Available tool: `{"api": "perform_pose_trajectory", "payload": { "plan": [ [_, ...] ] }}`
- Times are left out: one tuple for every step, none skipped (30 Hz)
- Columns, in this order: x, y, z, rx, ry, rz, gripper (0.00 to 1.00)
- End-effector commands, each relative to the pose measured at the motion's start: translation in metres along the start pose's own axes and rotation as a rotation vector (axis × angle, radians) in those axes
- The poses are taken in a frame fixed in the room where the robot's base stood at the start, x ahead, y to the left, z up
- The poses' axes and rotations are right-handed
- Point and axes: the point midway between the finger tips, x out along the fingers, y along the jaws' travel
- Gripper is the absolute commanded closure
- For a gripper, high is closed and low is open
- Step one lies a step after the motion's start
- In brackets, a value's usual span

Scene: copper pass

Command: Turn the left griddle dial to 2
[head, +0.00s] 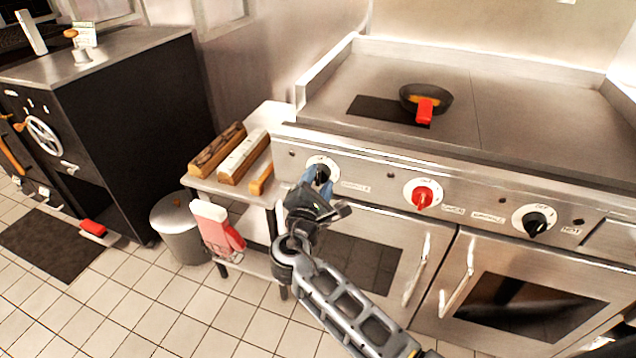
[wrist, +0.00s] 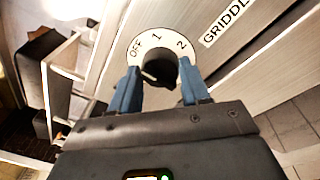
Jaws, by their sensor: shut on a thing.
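The left griddle dial (head: 317,163) is a black knob on a white round plate at the left end of the steel front panel. The wrist view shows its knob (wrist: 158,66) and plate marks OFF, 1 and 2, running left to right, with a GRIDDLE label (wrist: 222,22) beside it. My gripper (head: 318,179) reaches the dial from the front. In the wrist view its two blue fingers (wrist: 159,76) are shut on the knob, one on each side. The fingers partly hide the plate, and I cannot tell which mark the knob points to.
A red dial (head: 422,195) and another black dial (head: 534,222) are further right on the panel. Oven door handles (head: 417,270) stick out below. A dark pan (head: 411,94) sits on the griddle top. A side table (head: 204,184) with wooden blocks stands close left.

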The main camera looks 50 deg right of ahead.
Motion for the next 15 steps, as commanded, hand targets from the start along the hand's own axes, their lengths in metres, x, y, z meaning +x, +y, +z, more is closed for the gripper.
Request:
{"api": "perform_pose_trajectory", "payload": {
  "plan": [
    [-0.0004, -0.0022, -0.0021, 0.017, -0.002, 0.002, 0.84],
    [-0.0004, -0.0025, -0.0024, 0.030, -0.003, 0.003, 0.84],
    [-0.0005, -0.0031, -0.0030, 0.050, -0.004, 0.005, 0.84],
    [-0.0005, -0.0036, -0.0035, 0.066, -0.006, 0.006, 0.84],
    [-0.0005, -0.0040, -0.0038, 0.086, -0.007, 0.008, 0.84],
    [-0.0005, -0.0043, -0.0042, 0.113, -0.010, 0.010, 0.84],
    [-0.0005, -0.0046, -0.0045, 0.136, -0.012, 0.012, 0.84],
    [-0.0006, -0.0051, -0.0050, 0.159, -0.014, 0.014, 0.84],
    [-0.0006, -0.0056, -0.0054, 0.193, -0.017, 0.017, 0.84],
    [-0.0006, -0.0057, -0.0055, 0.219, -0.019, 0.020, 0.84],
    [-0.0006, -0.0060, -0.0058, 0.246, -0.022, 0.022, 0.84],
    [-0.0006, -0.0064, -0.0063, 0.283, -0.025, 0.025, 0.84],
    [-0.0006, -0.0065, -0.0063, 0.311, -0.027, 0.028, 0.84],
    [-0.0006, -0.0065, -0.0064, 0.340, -0.030, 0.030, 0.84],
    [-0.0005, -0.0069, -0.0067, 0.378, -0.033, 0.033, 0.84]
  ]
}}
